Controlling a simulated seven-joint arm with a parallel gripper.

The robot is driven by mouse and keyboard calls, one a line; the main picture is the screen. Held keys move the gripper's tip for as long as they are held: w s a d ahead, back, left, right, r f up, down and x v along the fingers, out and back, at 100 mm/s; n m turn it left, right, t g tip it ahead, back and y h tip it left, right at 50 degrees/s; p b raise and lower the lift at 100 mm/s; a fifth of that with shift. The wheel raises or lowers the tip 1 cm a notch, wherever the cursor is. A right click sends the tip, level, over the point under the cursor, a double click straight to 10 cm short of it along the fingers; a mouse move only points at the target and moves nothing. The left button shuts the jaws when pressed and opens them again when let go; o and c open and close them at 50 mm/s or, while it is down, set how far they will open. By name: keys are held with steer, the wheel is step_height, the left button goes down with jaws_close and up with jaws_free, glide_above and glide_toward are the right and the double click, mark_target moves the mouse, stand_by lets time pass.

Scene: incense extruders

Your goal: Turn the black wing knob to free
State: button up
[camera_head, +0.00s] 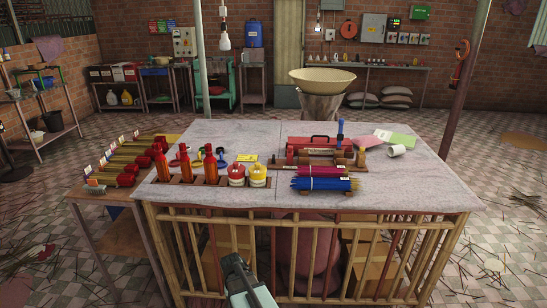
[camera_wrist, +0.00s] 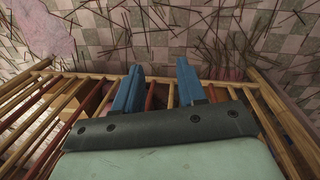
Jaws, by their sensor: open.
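My gripper (camera_head: 235,262) is low in front of the table's front edge, apart from everything on the tabletop. In the wrist view its two blue fingers (camera_wrist: 159,78) are spread with nothing between them. On the left half of the table, small knob-like pieces stand behind the orange bottles (camera_head: 186,162), among them a blue one (camera_head: 221,158) and dark parts near the middle. They are too small to tell which is the black wing knob or how it is turned. The wrist view shows no knob.
The grey-topped table (camera_head: 255,140) has a bamboo railing (camera_head: 330,215) along its front, below the top. A low side table with incense (camera_head: 128,162) adjoins at left.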

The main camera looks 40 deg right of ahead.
steer(key=w+d+r+m+t+h, duration=0.2)
steer(key=d+r+m, duration=0.2)
steer(key=d+r, duration=1.2)
steer(key=w+d+r+m+t+h, duration=0.1)
steer(key=w+d+r+m+h, duration=0.2)
steer(key=d+r, duration=1.35)
step_height(320, 180, up, 12)
steer(key=n+t+y, duration=0.1)
steer(key=n+y, duration=0.2)
steer(key=n, duration=0.2)
glide_above(274, 156)
steer(key=s+a, duration=0.4)
steer(key=x, duration=1.3)
steer(key=shift+w+d, duration=0.25)
steer(key=shift+w, duration=0.05)
jaws_close()
